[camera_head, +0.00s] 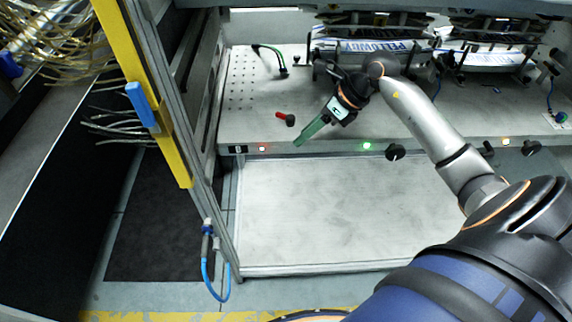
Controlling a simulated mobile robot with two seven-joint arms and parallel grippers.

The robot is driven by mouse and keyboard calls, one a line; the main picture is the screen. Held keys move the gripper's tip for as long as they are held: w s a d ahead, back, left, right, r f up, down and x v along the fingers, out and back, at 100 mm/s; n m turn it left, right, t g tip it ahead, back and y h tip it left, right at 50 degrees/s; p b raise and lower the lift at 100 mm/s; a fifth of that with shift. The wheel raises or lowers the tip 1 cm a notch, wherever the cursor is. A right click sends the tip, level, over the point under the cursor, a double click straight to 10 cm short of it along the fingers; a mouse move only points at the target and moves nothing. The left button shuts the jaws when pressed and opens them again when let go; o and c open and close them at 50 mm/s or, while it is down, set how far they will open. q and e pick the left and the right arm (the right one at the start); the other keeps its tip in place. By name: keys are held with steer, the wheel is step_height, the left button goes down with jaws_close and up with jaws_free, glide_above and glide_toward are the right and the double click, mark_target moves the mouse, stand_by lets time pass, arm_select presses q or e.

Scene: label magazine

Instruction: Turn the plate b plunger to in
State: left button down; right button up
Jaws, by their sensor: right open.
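A small plunger-like part with a red end and a black knob (290,120) stands on the pale work surface, left of my right gripper. I cannot tell whether it is plate b's plunger, as no plate label is readable. My right gripper (300,141) has greenish fingers pointing down and left. It is open, with nothing seen between its fingers, over the front edge of the surface. It appears apart from the red part. My left gripper is not in view.
The work surface (235,118) has a hole grid at left. Black knobs (396,152) and a green light (367,146) line its front edge. Labelled packs (385,46) lie at the back. A yellow post (140,75) stands left. The lower shelf (330,215) is clear.

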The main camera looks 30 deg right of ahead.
steer(key=a+r+m+t+y+p, duration=0.3)
steer(key=a+m+t, duration=0.2)
steer(key=a+m, duration=0.25)
steer(key=a+r+m+t+y+p, duration=0.3)
steer(key=a+r+m+t+y, duration=0.15)
steer(key=a+m, duration=0.35)
steer(key=s+f+m+g+h+p, duration=0.4)
steer(key=s+f+m+h, duration=0.7)
steer(key=f+m, duration=0.7)
steer(key=s+m+p, duration=0.1)
steer(key=s+m, duration=0.2)
steer(key=m, duration=0.2)
steer(key=shift+s+f, duration=0.15)
steer(key=shift+s, duration=0.05)
